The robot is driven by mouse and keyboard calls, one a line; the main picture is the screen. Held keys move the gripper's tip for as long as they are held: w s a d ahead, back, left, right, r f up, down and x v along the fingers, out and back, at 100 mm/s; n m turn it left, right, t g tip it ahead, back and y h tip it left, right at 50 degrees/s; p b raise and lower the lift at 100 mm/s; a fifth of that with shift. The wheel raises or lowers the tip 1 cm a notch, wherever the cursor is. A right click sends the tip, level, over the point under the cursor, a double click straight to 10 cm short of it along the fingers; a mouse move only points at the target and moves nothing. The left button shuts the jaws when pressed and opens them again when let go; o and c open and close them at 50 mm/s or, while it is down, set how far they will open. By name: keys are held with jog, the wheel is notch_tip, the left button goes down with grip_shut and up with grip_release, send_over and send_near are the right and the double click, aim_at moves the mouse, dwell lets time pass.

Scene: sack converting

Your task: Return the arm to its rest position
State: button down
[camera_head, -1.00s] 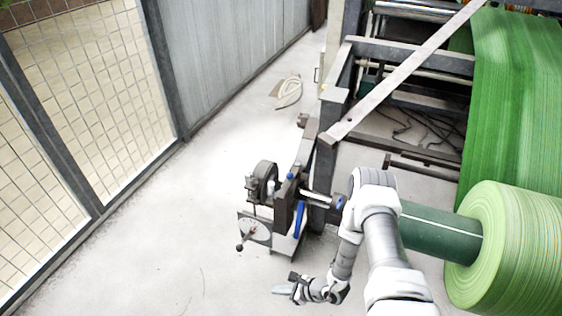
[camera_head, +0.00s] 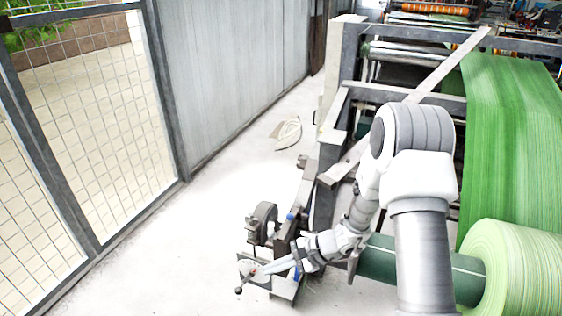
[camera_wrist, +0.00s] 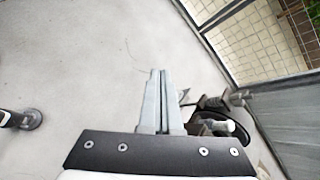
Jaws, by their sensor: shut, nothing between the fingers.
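My gripper (camera_head: 283,265) is at the lower middle of the head view, at the end of my arm. It overlaps the hand-wheel end of the roll stand in the picture. In the wrist view my gripper's fingers (camera_wrist: 157,100) lie together, shut, with nothing between them. My arm rises in front of the machine frame and hides part of it and of the green roll's shaft.
The roll stand (camera_head: 262,222) with its dial plate (camera_head: 255,268) is close by the gripper. A green roll (camera_head: 510,262) is at right, its web running to the machine. A mesh fence (camera_head: 105,110) bounds the left. The pale floor (camera_head: 185,240) between is clear.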

jog(key=s+d+r+n+h, duration=0.2)
jog(key=s+r+n, duration=0.2)
jog(key=r, duration=0.5)
jog(key=s+d+r+n+h, duration=0.2)
jog(key=s+r+n, duration=0.2)
jog(key=r, duration=0.6)
jog(key=s+d+r+n+t+h, duration=0.45)
jog(key=s+d+r+h, duration=0.25)
jog(key=s+d+r, duration=0.55)
notch_tip(320, 180, up, 20)
jog(key=p, duration=2)
jog(key=shift+a+f+y+p, duration=0.2)
jog(key=shift+y+p, duration=0.1)
jog(key=shift+p, duration=0.1)
jog(key=shift+d, duration=0.1)
